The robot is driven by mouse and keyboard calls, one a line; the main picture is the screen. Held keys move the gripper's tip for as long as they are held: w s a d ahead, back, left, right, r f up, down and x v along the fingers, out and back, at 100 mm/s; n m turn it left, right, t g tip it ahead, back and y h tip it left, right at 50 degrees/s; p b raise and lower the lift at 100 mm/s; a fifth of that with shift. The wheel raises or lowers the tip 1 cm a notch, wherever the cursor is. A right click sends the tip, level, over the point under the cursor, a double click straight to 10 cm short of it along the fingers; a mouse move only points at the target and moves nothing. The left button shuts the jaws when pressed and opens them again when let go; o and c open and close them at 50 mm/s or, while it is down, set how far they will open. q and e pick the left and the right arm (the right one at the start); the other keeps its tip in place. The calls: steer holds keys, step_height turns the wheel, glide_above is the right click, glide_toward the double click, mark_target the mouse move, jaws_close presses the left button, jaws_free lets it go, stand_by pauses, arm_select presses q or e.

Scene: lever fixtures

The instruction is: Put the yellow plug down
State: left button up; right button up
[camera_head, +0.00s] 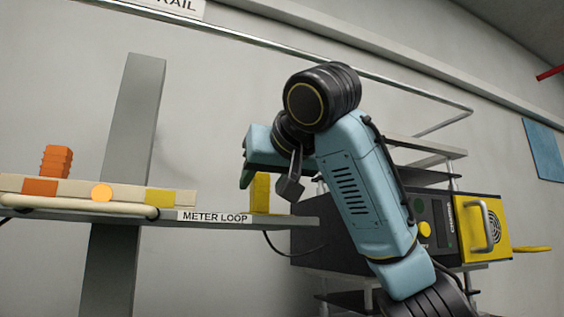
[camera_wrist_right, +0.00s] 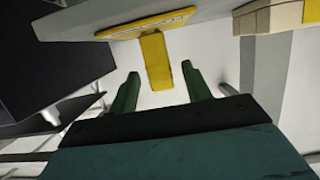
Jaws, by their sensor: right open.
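The yellow plug (camera_head: 260,193) stands upright on the grey shelf, by the right end of the METER LOOP label in the head view. In the right wrist view the yellow plug (camera_wrist_right: 157,60) appears between the two green fingertips, with a gap on each side. My right gripper (camera_head: 247,168) is open at the top of the plug, and its jaws are partly hidden in the head view. The open right gripper (camera_wrist_right: 160,72) also shows in the wrist view. A flat yellow piece (camera_wrist_right: 120,31) lies at the plug's far end there. My left gripper is not in view.
The grey shelf (camera_head: 300,221) carries a cream board (camera_head: 75,188) with an orange ribbed plug (camera_head: 56,161) and orange and yellow patches, left of the yellow plug. A black and yellow machine (camera_head: 484,228) stands at right behind my arm. A grey post (camera_head: 135,120) rises behind the shelf.

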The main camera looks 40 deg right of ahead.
steer(key=b+v, duration=0.2)
steer(key=v, duration=0.6)
steer(key=shift+s+b, duration=0.3)
steer(key=shift+b, duration=0.05)
